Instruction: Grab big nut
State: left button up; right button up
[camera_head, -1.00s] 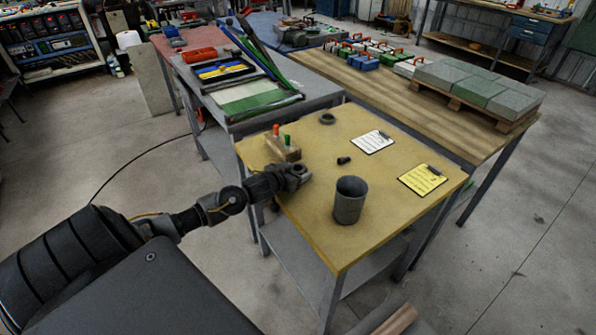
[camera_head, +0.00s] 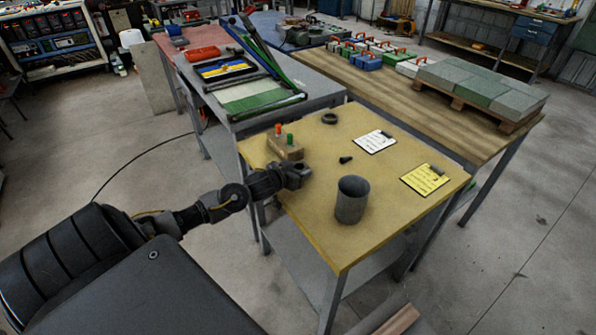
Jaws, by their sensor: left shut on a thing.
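My left gripper (camera_head: 302,174) is over the left part of the yellow tabletop, just in front of the wooden block with pegs. It is shut on a dark grey piece that I take to be the big nut; the jaws and the piece blend together, so its outline is unclear. A dark ring (camera_head: 329,118) lies flat near the back of the table, and a small black part (camera_head: 345,160) lies near the middle. My right gripper is not in view.
On the yellow table (camera_head: 325,241) are a grey metal cup (camera_head: 351,204), the wooden block (camera_head: 284,152) with a red and a green peg, a white clipboard (camera_head: 375,142) and a yellow clipboard (camera_head: 425,180). The tabletop's front left is clear.

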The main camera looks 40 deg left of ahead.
pick_arm(q)
notch_tip(320, 180, up, 2)
jog(key=shift+r, duration=0.25)
jog(key=s+a+r+p, duration=0.1)
jog(key=s+r+p, duration=0.1)
jog(key=s+r, duration=0.8)
jog(key=s, duration=0.4)
jog(key=shift+a, duration=0.4)
jog(key=shift+r, duration=0.1)
